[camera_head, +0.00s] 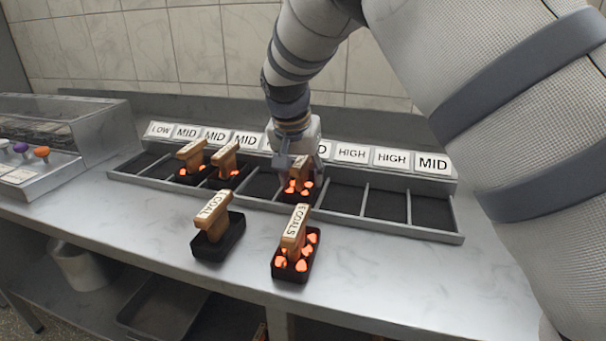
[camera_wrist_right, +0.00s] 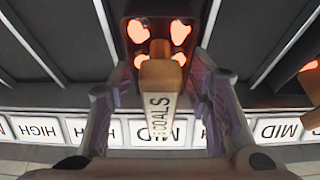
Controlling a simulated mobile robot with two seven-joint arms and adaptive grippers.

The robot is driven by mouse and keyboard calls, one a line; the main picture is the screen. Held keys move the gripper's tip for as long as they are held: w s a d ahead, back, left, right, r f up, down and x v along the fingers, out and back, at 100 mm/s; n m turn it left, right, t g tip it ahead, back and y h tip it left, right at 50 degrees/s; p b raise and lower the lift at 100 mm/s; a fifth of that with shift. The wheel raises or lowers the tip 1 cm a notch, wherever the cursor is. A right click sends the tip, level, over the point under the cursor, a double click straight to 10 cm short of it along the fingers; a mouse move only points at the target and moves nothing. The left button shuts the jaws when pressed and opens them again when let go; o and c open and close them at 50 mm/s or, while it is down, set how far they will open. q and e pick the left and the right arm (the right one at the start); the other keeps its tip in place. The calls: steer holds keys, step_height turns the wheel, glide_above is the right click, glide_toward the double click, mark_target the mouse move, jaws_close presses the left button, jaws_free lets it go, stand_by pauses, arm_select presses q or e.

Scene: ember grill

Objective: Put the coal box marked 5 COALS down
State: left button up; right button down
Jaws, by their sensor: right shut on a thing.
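My right gripper (camera_head: 293,168) is shut on the wooden handle of a black coal box (camera_head: 300,197) with glowing coals. In the right wrist view the handle (camera_wrist_right: 161,100) stands between the fingers, and its label reads COALS with a digit that looks like 5. The box is at a compartment of the long divided tray (camera_head: 438,232), in front of a partly hidden label ending in D (camera_head: 322,149). I cannot tell whether its bottom touches the compartment floor. My left gripper is out of view.
Two glowing boxes (camera_head: 190,163) (camera_head: 226,166) stand in compartments to the left. A coal-less box (camera_head: 218,238) and a glowing box, seemingly 6 COALS (camera_head: 296,250), stand on the counter in front. Compartments to the right are empty. A control panel (camera_head: 35,165) is at left.

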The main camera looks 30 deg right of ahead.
steer(key=c, duration=0.8)
jaws_free()
steer(key=shift+s, duration=0.15)
steer(key=p+v, duration=0.1)
steer(key=v, duration=1.1)
steer(key=shift+r, duration=0.1)
